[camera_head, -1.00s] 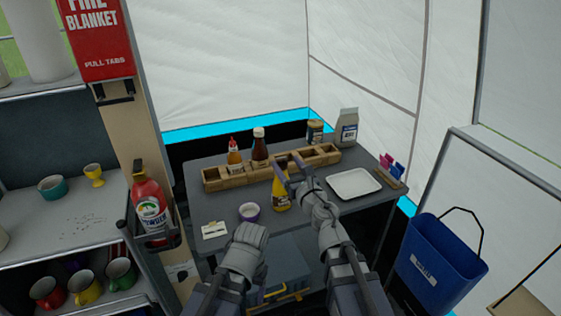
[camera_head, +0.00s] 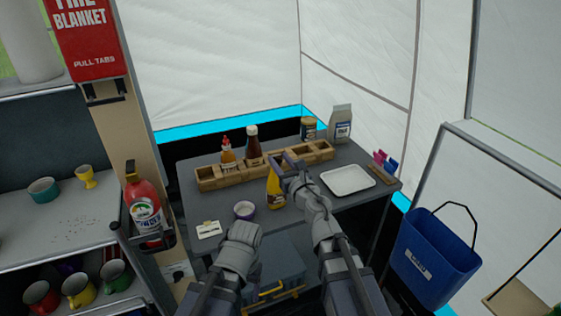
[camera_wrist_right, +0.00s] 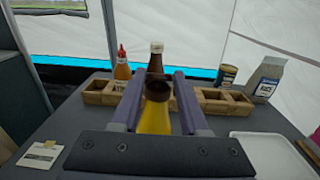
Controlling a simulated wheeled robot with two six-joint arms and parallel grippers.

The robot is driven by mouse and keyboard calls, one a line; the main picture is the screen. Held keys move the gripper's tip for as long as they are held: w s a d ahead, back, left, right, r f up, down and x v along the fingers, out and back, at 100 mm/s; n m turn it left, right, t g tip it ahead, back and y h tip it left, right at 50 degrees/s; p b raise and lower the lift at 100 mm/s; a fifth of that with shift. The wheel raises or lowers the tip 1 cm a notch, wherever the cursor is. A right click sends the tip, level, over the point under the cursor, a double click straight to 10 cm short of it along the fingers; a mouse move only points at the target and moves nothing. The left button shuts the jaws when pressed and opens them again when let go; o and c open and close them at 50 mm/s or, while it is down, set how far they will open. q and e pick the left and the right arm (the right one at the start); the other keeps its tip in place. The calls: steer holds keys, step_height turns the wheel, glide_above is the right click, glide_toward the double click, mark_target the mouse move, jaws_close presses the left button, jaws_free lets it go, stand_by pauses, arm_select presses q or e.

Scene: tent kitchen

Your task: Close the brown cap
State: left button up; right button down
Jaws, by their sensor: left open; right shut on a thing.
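A yellow bottle (camera_head: 275,190) stands upright at the table's front middle. Its brown cap (camera_wrist_right: 157,88) shows at the top of the bottle in the right wrist view, with a dark round middle; I cannot tell how far its lid is shut. My right gripper (camera_head: 284,161) is shut on the yellow bottle's top, and the brown cap lies between its two fingers in the right wrist view (camera_wrist_right: 157,92). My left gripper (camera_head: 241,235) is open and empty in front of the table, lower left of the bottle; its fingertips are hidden.
A wooden rack (camera_head: 213,179) behind holds a red-capped bottle (camera_head: 228,156) and a dark brown bottle (camera_head: 253,148). A blue bin (camera_head: 437,258) hangs at right.

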steer(key=f+t+b, duration=0.1)
steer(key=t+b, duration=0.1)
steer(key=b, duration=0.3)
steer(key=f+t+y+b, duration=0.1)
steer(key=t+b, duration=0.1)
steer(key=b, duration=0.3)
steer(key=shift+s, duration=0.2)
stand_by(0.4)
steer(key=shift+c, duration=2.2)
jaws_free()
steer(key=shift+d+f, duration=0.1)
steer(key=b+v, duration=0.3)
steer(key=v, duration=0.4)
steer(key=shift+s+f, duration=0.2)
steer(key=shift+s, duration=0.1)
